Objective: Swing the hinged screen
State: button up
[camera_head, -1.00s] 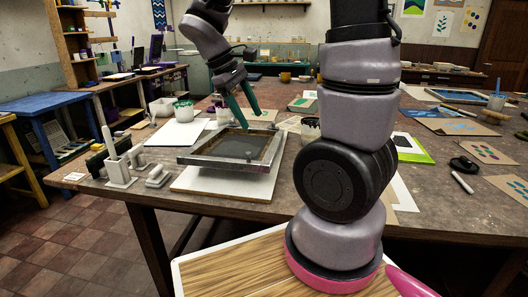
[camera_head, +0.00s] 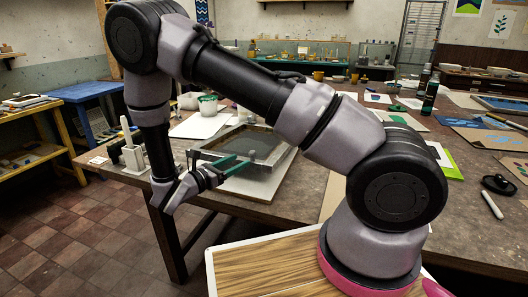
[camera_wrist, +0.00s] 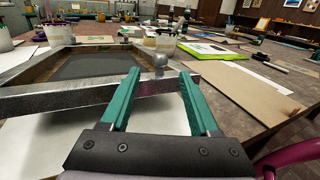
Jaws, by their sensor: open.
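The hinged screen is a grey metal frame around dark mesh (camera_head: 262,142). It lies low and roughly flat over a white board on the table. In the wrist view its mesh (camera_wrist: 92,66) is at the left, and its near rail (camera_wrist: 55,101) crosses in front of my gripper. A small metal knob (camera_wrist: 160,62) stands at the rail, between and just beyond my fingertips. My gripper (camera_wrist: 163,80) is open, with green fingers and nothing held. In the head view my gripper (camera_head: 235,163) is low at the screen's near side. Whether the fingers touch the rail is unclear.
A white-handled tool in a holder (camera_head: 130,150) stands left of the screen. White pots (camera_head: 208,105) are behind it. A bright green sheet (camera_wrist: 207,48) and a brown board (camera_wrist: 245,93) lie to the right. The table's front edge runs close by.

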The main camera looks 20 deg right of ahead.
jog(key=x, duration=1)
jog(key=shift+w+d, duration=0.15)
jog(key=shift+d, duration=0.15)
grip_shut()
dwell(1.0)
